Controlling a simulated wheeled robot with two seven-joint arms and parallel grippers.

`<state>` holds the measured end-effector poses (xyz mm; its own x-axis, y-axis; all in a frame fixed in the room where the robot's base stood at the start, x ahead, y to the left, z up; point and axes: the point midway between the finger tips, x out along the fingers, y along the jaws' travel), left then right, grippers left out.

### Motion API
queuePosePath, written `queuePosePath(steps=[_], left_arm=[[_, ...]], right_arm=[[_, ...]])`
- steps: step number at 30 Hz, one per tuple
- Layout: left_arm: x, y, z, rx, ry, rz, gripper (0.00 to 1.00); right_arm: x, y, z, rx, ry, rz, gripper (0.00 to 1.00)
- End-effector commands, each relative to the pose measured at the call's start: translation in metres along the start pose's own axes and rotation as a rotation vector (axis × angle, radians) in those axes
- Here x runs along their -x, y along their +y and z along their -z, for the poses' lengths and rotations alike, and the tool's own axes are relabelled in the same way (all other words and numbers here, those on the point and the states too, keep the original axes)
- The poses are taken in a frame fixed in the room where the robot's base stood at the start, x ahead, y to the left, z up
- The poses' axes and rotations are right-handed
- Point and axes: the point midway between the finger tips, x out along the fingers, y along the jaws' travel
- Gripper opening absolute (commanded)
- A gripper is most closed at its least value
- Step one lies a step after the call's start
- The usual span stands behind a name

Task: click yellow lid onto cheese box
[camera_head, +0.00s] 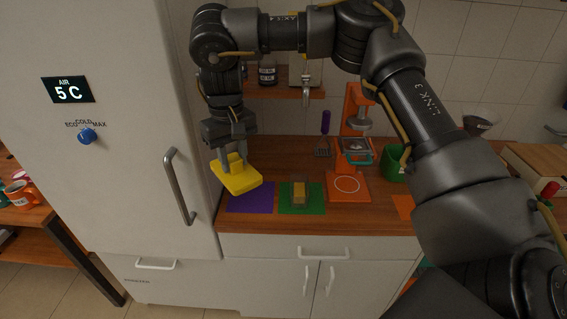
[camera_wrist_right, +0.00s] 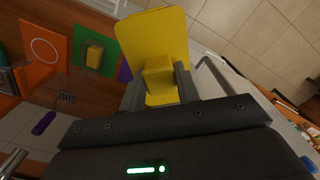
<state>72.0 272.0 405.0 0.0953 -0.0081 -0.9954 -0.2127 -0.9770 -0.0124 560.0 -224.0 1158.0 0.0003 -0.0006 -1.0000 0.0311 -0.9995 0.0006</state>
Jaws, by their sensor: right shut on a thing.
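The yellow lid (camera_head: 237,179) hangs from my right gripper (camera_head: 232,158) in the head view, above the purple mat and left of the green mat. In the right wrist view the jaws are shut on the block-shaped handle of the lid (camera_wrist_right: 152,36). The lid is tilted and clear of the counter. The cheese box (camera_head: 300,193) stands on the green mat with a yellow block of cheese showing in it; its top appears open. The box also shows in the right wrist view (camera_wrist_right: 93,55). My left gripper is in neither view.
The purple mat (camera_head: 250,204) is bare. The green mat (camera_head: 315,208) lies beside it.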

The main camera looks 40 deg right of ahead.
Motion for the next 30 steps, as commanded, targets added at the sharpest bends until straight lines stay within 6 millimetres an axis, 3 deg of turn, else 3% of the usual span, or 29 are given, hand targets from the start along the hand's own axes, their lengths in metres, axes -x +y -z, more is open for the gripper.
queuePosePath(steps=[4,8,18,30], left_arm=[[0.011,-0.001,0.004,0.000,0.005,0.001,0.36],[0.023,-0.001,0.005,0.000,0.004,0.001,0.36],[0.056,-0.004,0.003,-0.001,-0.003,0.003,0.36],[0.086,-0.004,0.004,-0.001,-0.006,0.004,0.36]], right_arm=[[-0.006,0.011,0.009,0.177,-0.003,0.000,0.01],[-0.021,0.031,0.022,0.465,-0.005,0.000,0.01],[-0.072,0.107,0.044,1.322,-0.005,0.001,0.01],[-0.126,0.203,0.040,2.199,-0.003,0.001,0.01]])
